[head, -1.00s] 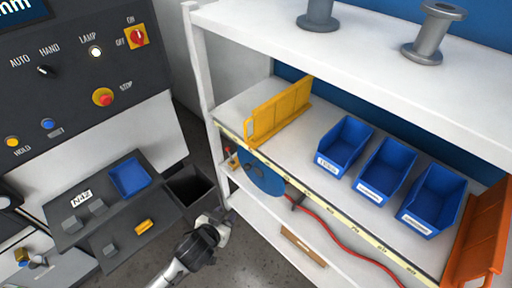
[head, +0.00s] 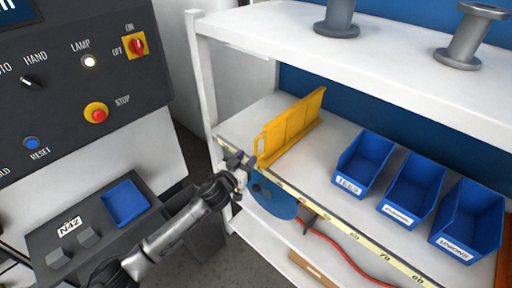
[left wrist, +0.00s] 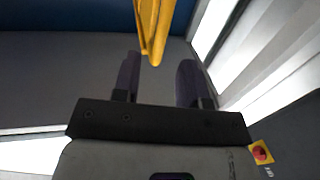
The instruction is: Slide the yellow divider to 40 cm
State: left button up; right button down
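The yellow divider (head: 292,126) stands upright on the middle shelf, near its left end. A ruler strip (head: 340,224) with numbers runs along the shelf's front edge; the marks near the divider are too small to read. My left gripper (head: 240,160) is at the shelf's front edge, just left of the divider's front end. In the left wrist view the gripper (left wrist: 157,82) is open, with two dark fingers apart, and the divider (left wrist: 153,30) shows ahead, beyond and between the fingertips. No contact is visible. My right gripper is not in view.
Several blue bins, one of them here (head: 363,162), stand on the shelf to the right. A blue disc (head: 272,197) and a red hose (head: 335,245) are below the shelf edge. A white post (head: 203,80) is close left of the gripper. The shelf between divider and bins is clear.

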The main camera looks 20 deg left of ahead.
aim_at(255, 149)
pick_arm(q)
jog(key=shift+w+d, duration=0.2)
jog(key=shift+w, duration=0.85)
jog(key=shift+w+d, duration=0.2)
jog(key=shift+w, duration=0.85)
jog(key=shift+w+d, duration=0.2)
jog(key=shift+w, duration=0.85)
jog(key=shift+c, duration=0.3)
grip_shut()
